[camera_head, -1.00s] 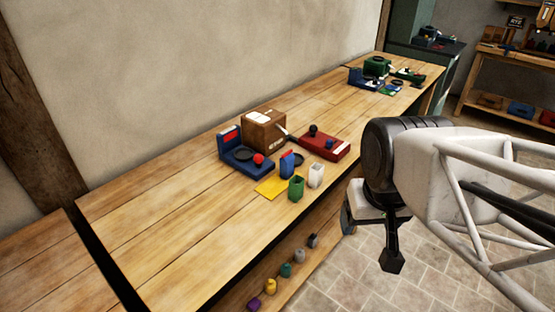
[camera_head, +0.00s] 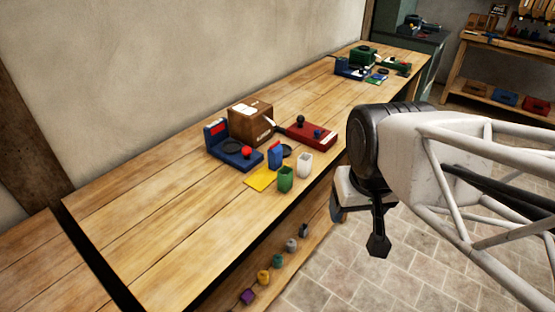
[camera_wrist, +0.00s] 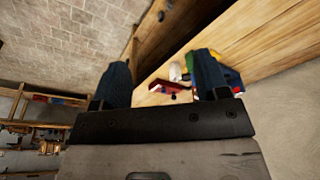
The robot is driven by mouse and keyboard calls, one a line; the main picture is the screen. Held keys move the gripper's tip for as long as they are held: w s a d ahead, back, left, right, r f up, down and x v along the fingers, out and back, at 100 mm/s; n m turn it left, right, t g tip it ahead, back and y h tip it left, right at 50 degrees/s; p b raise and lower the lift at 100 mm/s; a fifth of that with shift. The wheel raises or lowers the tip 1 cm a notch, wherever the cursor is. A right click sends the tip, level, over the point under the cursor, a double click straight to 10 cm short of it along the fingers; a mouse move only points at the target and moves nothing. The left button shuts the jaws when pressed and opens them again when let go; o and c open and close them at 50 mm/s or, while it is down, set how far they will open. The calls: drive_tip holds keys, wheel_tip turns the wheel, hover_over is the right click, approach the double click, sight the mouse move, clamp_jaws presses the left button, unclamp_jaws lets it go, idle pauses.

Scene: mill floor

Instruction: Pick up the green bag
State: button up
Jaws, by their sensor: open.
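The green bag (camera_head: 286,179), a small upright open-topped piece, stands on the wooden bench near its front edge in the head view. A white open-topped bag (camera_head: 304,165) stands just behind it to the right, and a blue piece (camera_head: 275,156) behind it to the left. My gripper (camera_head: 358,230) points down, open and empty, beyond the bench's front edge, to the right of the green bag and apart from it. In the wrist view my gripper (camera_wrist: 160,76) shows its two dark fingers spread.
On the bench (camera_head: 150,230) are a yellow sheet (camera_head: 260,179), a blue scale-like device (camera_head: 236,155), a brown box (camera_head: 250,124) and a red board (camera_head: 313,137). Several small coloured pieces stand on a lower shelf, including a teal one (camera_head: 278,261). The bench's left part is clear.

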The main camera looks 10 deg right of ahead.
drive_tip(key=w, duration=0.1)
drive_tip(key=m+g, duration=0.3)
drive_tip(key=m, duration=0.5)
approach(285, 170)
drive_tip(key=f, duration=0.3)
drive_tip(key=s+f, duration=0.1)
drive_tip(key=f, duration=0.1)
drive_tip(key=shift+d+f, duration=0.1)
drive_tip(key=shift+d, duration=0.1)
drive_tip(key=shift+w+a+f, duration=0.15)
drive_tip(key=shift+w+f, duration=0.25)
drive_tip(key=shift+w, duration=0.05)
drive_tip(key=shift+f, duration=1.3)
